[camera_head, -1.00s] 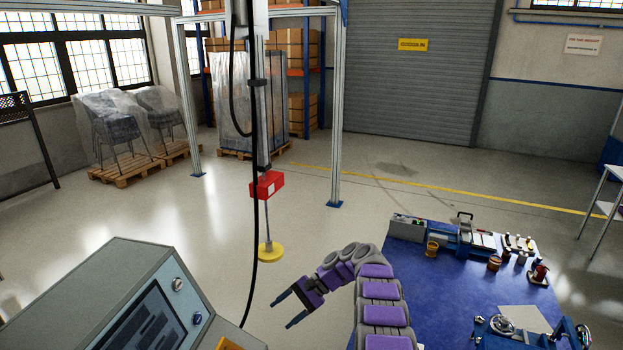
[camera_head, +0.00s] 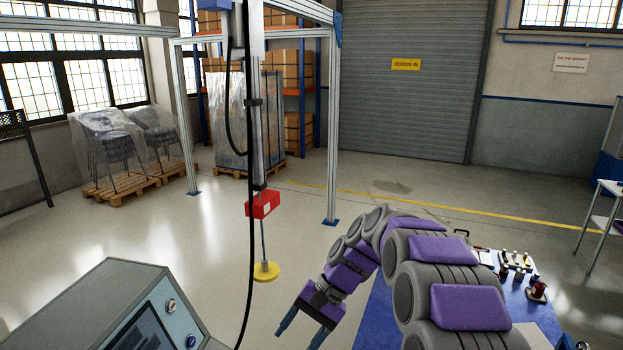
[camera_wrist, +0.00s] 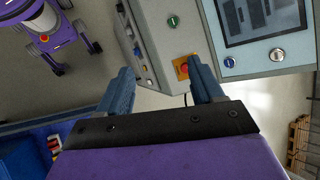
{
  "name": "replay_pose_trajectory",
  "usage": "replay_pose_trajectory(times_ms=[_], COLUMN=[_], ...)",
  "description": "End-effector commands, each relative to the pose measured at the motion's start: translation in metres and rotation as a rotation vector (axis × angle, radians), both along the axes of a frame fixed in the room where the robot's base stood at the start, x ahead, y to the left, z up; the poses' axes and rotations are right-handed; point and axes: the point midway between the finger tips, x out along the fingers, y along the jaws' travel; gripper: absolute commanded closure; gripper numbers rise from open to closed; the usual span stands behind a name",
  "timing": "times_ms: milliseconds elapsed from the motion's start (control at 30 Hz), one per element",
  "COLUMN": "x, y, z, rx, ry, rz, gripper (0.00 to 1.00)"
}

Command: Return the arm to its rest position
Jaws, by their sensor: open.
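My purple and grey arm arches up in the head view, with my gripper (camera_head: 303,326) at its end, pointing down and left. The two blue fingers are apart with nothing between them. The gripper hangs in front of the floor, between the control cabinet and the blue workbench. In the wrist view, my gripper (camera_wrist: 160,88) also shows open and empty, with the cabinet's panel beyond its fingers.
The grey control cabinet (camera_head: 75,305) stands at the lower left; its red button (camera_wrist: 182,68) shows in the wrist view. A press rod with a yellow disc (camera_head: 266,271) hangs left of my gripper. The blue bench (camera_head: 378,318) carries several small items. Open floor lies behind.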

Motion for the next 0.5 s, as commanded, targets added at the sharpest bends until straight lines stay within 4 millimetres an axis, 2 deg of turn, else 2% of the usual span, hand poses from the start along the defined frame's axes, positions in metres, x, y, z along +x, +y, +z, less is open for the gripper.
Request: replay_pose_trajectory(times_ms=[200,500], x=[-0.058,-0.141], y=[-0.024,-0.064], z=[0.021,0.032], rx=[-0.088,-0.221], ry=[-0.055,-0.128], rz=[0.049,0.123], gripper=[0.33,0.33])
